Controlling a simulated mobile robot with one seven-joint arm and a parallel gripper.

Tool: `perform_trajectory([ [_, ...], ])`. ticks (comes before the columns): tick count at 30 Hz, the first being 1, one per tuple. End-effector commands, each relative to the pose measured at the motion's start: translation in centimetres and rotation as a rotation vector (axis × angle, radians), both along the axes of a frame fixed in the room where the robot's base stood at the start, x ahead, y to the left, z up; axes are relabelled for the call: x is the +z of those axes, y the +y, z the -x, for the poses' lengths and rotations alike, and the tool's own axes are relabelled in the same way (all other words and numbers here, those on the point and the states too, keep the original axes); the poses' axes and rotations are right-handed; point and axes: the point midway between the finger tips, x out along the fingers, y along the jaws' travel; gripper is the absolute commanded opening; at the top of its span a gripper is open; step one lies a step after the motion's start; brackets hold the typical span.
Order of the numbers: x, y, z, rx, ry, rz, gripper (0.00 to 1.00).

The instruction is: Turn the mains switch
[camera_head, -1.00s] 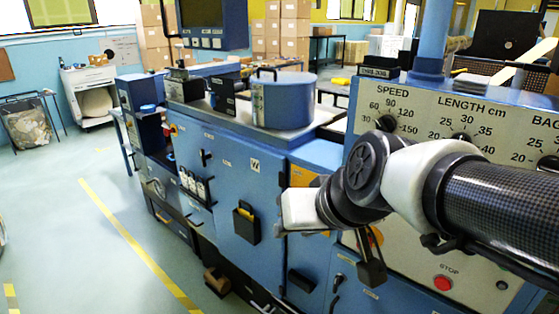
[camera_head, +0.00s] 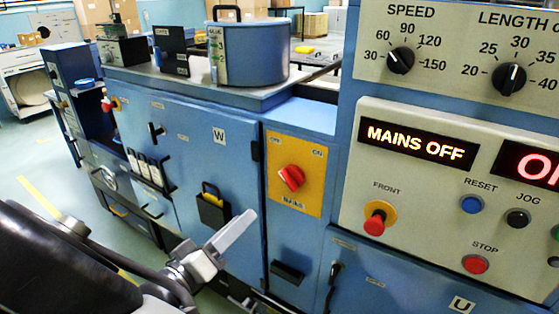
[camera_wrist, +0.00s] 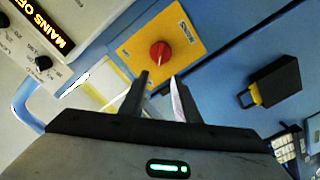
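The mains switch is a red rotary knob (camera_head: 291,178) on a yellow plate (camera_head: 309,150) on the blue machine front. Its grip looks tilted from upright. In the wrist view the red knob (camera_wrist: 160,54) lies just beyond the fingertips, roughly in line with the gap. My gripper (camera_wrist: 160,76) is open, its two fingers apart with nothing between them. In the head view my gripper (camera_head: 240,222) is left of and below the knob, apart from it. A lit display (camera_head: 417,141) reads MAINS OFF.
A black pocket (camera_head: 212,210) with a yellow item juts from the cabinet door left of the switch. A red FRONT button (camera_head: 375,222), a blue RESET button (camera_head: 472,204) and a red STOP button (camera_head: 475,264) are on the right panel. A blue canister (camera_head: 250,52) stands above.

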Motion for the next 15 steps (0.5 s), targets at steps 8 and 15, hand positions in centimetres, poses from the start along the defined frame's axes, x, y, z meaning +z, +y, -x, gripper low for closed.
perform_trajectory([
  [8,-0.1,-2.9,-4.2,-0.004,-0.001,-0.002,0.29],
  [15,-0.2,-5.8,-8.6,-0.002,0.0,-0.004,0.29],
])
